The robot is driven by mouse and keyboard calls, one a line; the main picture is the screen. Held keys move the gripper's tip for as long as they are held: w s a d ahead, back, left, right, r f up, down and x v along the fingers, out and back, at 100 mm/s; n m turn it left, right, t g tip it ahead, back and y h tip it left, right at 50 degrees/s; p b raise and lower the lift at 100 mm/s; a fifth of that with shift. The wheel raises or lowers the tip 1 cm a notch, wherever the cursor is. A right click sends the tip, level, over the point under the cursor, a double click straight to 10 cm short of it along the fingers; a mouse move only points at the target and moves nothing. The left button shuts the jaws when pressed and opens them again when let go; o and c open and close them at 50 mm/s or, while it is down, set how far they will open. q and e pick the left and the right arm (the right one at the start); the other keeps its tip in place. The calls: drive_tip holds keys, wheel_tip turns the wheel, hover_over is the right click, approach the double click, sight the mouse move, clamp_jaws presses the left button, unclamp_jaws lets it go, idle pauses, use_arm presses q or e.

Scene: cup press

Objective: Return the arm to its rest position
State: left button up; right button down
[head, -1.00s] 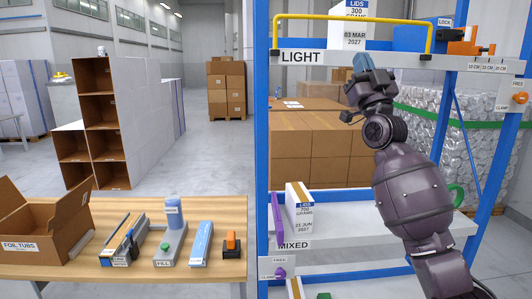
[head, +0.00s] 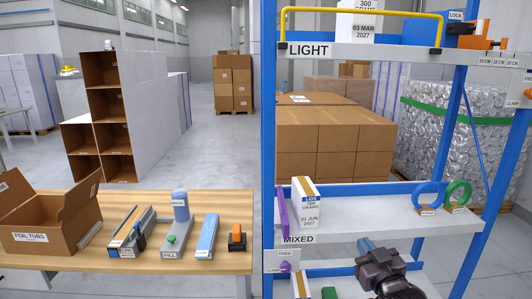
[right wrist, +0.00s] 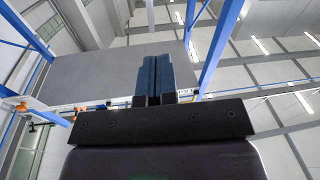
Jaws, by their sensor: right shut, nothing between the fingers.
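My right gripper (head: 366,246) is low in the head view, in front of the rack (head: 269,140) and below the front edge of its MIXED shelf (head: 350,222). Its dark fingers are shut together with nothing between them. The right wrist view also shows the shut gripper (right wrist: 153,60), pointing up toward the underside of a grey shelf (right wrist: 100,72) and blue posts. Most of my right arm is out of the head view. My left gripper is not in view.
The LIGHT shelf (head: 370,54) has a yellow rail (head: 360,13) and a lids carton (head: 360,35). A lids box (head: 306,203), a blue ring (head: 427,196) and a green ring (head: 458,194) stand on the MIXED shelf. A wooden table (head: 220,263) holds a FOIL TUBS carton (head: 40,238) and several tools.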

drive_tip(key=s+d+f+m+g+h, duration=0.2)
drive_tip(key=s+f+g, duration=0.4)
drive_tip(key=s+f, duration=1.9)
drive_tip(key=s+d+h, duration=0.1)
drive_tip(key=s+d, duration=0.1)
drive_tip(key=s, duration=0.1)
drive_tip(key=shift+d+f+g, duration=0.2)
drive_tip(key=shift+f+g, duration=0.1)
drive_tip(key=shift+g, duration=0.1)
